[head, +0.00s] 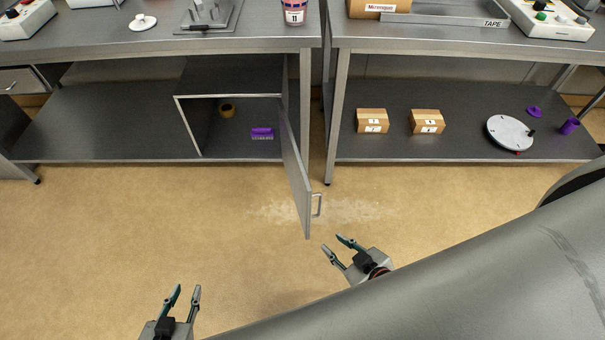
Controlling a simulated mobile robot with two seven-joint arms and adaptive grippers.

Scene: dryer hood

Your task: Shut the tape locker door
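The tape locker (228,76) is a grey box on the lower shelf of the left bench. Its door (296,180) stands wide open, hinged at the locker's right side and swung out toward me. A metal handle (317,205) is on the door's right-hand face near its free edge. Inside the locker are a brown tape roll (227,111) and a purple item (262,133). My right gripper (338,245) is open and empty, just below and right of the door's free edge, apart from it. My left gripper (184,294) is open and empty over the floor at lower left.
Two cardboard boxes (372,121) (427,121) and a round grey disc (510,132) sit on the right bench's lower shelf. A bench leg (337,120) stands right of the door. The floor left of the door is clear. My own arm covers the lower right.

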